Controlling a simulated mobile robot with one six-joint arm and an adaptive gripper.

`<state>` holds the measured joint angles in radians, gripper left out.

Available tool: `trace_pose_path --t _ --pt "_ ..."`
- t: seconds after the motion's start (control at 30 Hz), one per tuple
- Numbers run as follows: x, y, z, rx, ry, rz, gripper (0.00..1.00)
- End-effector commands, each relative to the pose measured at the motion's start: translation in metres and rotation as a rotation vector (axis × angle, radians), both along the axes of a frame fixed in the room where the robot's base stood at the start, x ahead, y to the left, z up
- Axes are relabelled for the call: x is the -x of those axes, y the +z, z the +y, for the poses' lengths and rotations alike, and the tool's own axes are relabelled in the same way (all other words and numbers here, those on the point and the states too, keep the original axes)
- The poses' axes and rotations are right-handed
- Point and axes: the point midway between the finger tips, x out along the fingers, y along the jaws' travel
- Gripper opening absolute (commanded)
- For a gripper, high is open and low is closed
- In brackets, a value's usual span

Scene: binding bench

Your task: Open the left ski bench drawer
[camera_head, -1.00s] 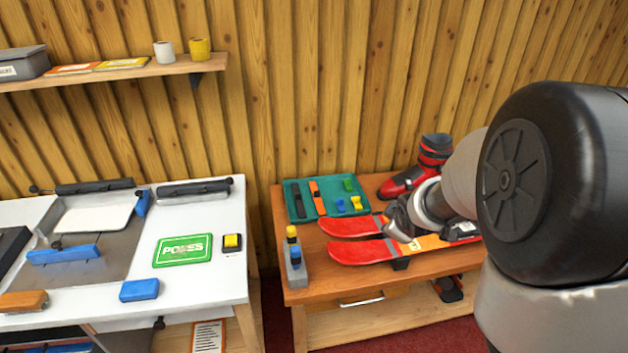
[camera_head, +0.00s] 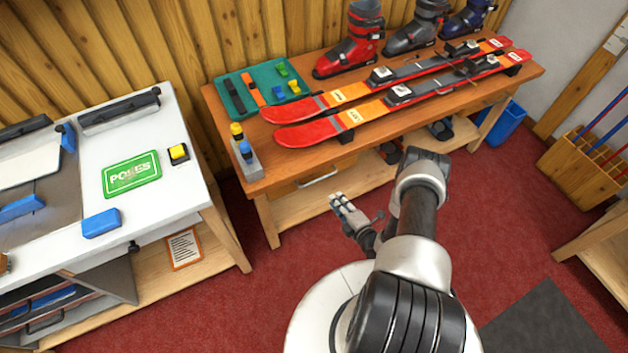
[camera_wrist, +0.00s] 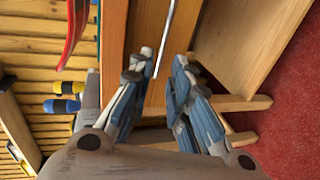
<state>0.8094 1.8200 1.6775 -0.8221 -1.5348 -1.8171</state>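The ski bench (camera_head: 420,122) is a wooden bench with its left drawer (camera_head: 290,196) under the top. The drawer has a pale metal bar handle (camera_head: 318,178) and looks closed. My gripper (camera_head: 338,199) is in front of the bench, just below and right of the handle in the head view, seemingly apart from it. In the wrist view, my gripper (camera_wrist: 159,64) is open, its two blue-padded fingers spread. The handle bar (camera_wrist: 165,38) runs between the fingertips in that picture, and its near end shows between them. Contact cannot be told. Nothing is held.
Two red-orange skis (camera_head: 400,92) lie on the bench top, with boots (camera_head: 352,40) behind. A teal tray (camera_head: 262,86) and a grey block with bottles (camera_head: 246,158) sit at left. A white table (camera_head: 140,215) stands left. Red carpet (camera_head: 235,300) is clear in front.

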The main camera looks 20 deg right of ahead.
Motion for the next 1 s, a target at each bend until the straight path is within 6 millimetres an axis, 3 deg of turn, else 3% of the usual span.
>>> trace_pose_path --t 0.03,0.17,0.33,1.0 --pt "0.012 -0.006 0.007 0.002 -0.007 -0.020 0.18" --pt "0.026 -0.011 0.018 0.014 -0.013 -0.061 0.18" --pt "0.018 -0.015 0.020 0.021 -0.012 -0.074 0.18" --pt "-0.115 -0.044 0.026 0.018 -0.013 -0.074 0.18"
